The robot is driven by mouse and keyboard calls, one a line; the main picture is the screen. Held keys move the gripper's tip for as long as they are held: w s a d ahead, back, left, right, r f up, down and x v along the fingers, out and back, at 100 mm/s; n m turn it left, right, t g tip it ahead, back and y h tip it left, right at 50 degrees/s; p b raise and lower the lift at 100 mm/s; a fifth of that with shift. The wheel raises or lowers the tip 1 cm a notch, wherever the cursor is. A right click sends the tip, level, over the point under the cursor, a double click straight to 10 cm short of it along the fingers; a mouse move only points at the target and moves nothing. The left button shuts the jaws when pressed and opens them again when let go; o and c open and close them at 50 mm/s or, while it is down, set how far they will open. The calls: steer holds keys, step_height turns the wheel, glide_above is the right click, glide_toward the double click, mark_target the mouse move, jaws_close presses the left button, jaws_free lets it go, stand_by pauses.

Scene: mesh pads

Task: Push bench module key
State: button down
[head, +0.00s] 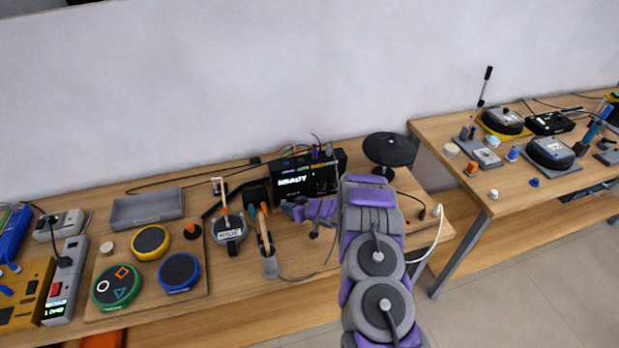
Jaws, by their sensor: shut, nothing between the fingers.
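A black bench module (322,178) with a lit white display stands near the back of the left wooden table. Its front lower part is partly hidden by my arm, and I cannot make out a separate key on it. My arm reaches up from the bottom of the view and bends left. My gripper (289,207) is shut and empty, low in front of the module. I cannot tell whether it touches the module.
Orange-tipped tools (265,235) and a round labelled device (229,230) stand left of my gripper. Farther left are yellow (150,242), green (116,287) and blue (179,272) round pads and a grey tray (147,207). A black dish (391,149) stands right. Cables cross the table.

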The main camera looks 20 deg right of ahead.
steer(key=shift+s, duration=0.5)
steer(key=shift+s, duration=3.05)
steer(key=shift+r, duration=0.1)
steer(key=s+d+r+m+g+h, duration=0.1)
steer(key=s+d+r+h, duration=0.2)
steer(key=r, duration=0.6)
steer(key=s+d+r+m+g+h, duration=0.1)
steer(key=d+r+h, duration=0.25)
steer(key=r, duration=0.55)
steer(key=s+a+r+m+g+h+b, duration=0.1)
steer(key=s+r+g, duration=0.35)
steer(key=s, duration=0.75)
steer(key=s+a+r+m+g+h, duration=0.1)
steer(key=s+r+h, duration=0.1)
steer(key=s+r, duration=0.75)
steer(key=s+a+g+y, duration=0.1)
steer(key=s+a+g, duration=0.1)
steer(key=s, duration=1)
steer(key=s+a+r+g+y, duration=0.1)
steer(key=s+a+g, duration=0.1)
steer(key=s, duration=1)
steer(key=shift+a+m+b, duration=0.3)
steer(key=shift+a+m, duration=0.1)
steer(key=shift+a, duration=0.35)
